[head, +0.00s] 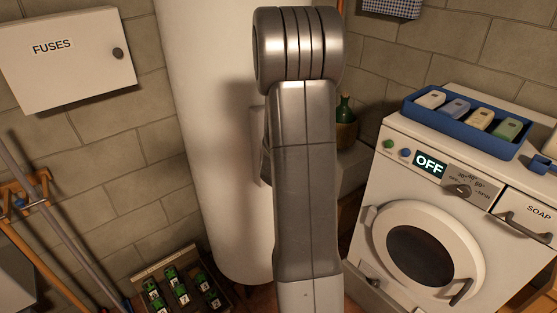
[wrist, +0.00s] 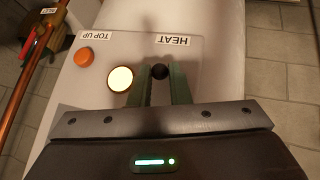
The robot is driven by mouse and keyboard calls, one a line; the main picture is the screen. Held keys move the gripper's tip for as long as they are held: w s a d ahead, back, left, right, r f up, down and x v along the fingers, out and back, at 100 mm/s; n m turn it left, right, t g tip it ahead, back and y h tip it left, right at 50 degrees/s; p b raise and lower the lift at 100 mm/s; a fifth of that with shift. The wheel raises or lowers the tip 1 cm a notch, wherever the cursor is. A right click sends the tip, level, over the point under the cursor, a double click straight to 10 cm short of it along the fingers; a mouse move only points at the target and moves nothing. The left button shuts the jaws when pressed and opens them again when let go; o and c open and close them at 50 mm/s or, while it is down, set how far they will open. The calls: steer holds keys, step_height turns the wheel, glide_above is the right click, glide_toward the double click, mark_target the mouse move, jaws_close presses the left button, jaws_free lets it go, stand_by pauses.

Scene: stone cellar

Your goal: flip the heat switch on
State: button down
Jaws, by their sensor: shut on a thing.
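The heat switch (wrist: 160,71) shows in the wrist view as a small black ball knob near the upside-down HEAT label (wrist: 171,40). My gripper (wrist: 160,80) has its two green fingers on either side of the knob and is shut on it. The switch sits on a pale panel (wrist: 205,70) on the white tank (head: 205,130). A bright cream round lamp (wrist: 121,79) lies just left of the fingers and looks lit. In the head view my arm hides the gripper, the switch and most of the panel.
An orange button (wrist: 84,57) by the TOP UP label (wrist: 97,36) is left of the lamp. A fuse box (head: 65,60) hangs left of the tank. A washing machine (head: 425,240) stands on the right, and a crate of bottles (head: 225,290) is on the floor.

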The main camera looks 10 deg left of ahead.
steer(key=shift+r+p, duration=0.1)
steer(key=shift+p, duration=0.7)
steer(key=c, duration=1.4)
jaws_free()
steer(key=shift+a, duration=0.1)
steer(key=shift+o, duration=0.2)
steer(key=shift+r, duration=0.1)
